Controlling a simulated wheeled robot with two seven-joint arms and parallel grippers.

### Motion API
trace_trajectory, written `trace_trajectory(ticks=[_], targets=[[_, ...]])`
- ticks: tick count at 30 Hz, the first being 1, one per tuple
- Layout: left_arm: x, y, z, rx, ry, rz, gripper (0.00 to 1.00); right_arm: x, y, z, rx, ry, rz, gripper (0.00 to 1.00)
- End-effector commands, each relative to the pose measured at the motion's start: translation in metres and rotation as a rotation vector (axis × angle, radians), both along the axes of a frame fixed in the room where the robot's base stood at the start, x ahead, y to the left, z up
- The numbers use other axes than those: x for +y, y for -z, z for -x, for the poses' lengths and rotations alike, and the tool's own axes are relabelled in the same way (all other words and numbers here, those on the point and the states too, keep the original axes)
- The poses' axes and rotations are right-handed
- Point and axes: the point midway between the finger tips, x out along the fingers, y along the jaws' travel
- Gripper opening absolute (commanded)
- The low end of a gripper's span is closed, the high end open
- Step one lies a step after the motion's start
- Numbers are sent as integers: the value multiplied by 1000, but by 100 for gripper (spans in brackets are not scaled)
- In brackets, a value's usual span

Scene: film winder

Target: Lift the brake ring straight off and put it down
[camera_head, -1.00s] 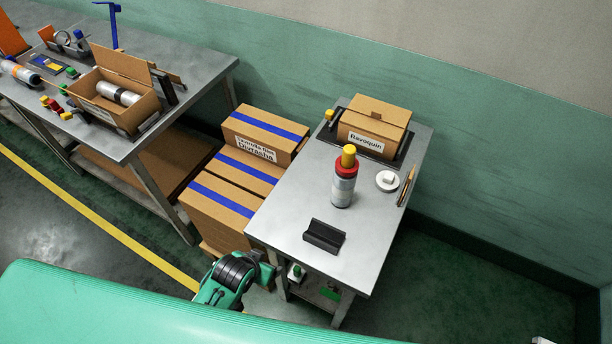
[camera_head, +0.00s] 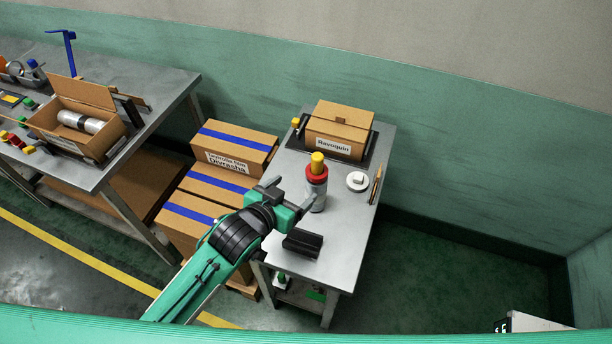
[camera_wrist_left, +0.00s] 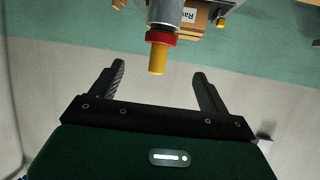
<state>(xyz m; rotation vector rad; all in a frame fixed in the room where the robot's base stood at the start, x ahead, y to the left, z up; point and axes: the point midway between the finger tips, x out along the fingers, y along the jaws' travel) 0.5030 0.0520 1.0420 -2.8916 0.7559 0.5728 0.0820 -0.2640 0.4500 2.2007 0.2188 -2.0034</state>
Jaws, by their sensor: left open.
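A grey cylinder (camera_head: 317,200) stands upright on the small metal table. A red ring (camera_head: 316,178), which looks like the brake ring, sits around its top, with a yellow knob (camera_head: 318,160) rising above it. My left gripper (camera_head: 289,195) is open and empty, just left of the cylinder and partly in front of it. In the left wrist view the red ring (camera_wrist_left: 161,38) and yellow knob (camera_wrist_left: 158,60) lie ahead of my open left gripper (camera_wrist_left: 158,70), with the knob's end near the line between the fingertips. I see no contact. My right gripper is not in view.
On the small table (camera_head: 345,240) are a black holder (camera_head: 303,243) in front, a white round part (camera_head: 357,181) right of the cylinder, a slim brownish tool (camera_head: 376,185) at the right edge and a cardboard box (camera_head: 338,130) behind. Striped boxes (camera_head: 200,185) stand to the left.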

Motion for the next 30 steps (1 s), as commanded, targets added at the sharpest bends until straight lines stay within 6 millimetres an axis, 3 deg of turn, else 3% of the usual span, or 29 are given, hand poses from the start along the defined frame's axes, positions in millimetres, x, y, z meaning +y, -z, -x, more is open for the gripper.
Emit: trace_trajectory(ticks=[18,30], targets=[[-44,36,-79,1,-1,0,79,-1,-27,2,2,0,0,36],[-52,45,-93,1,0,0,79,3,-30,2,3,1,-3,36]])
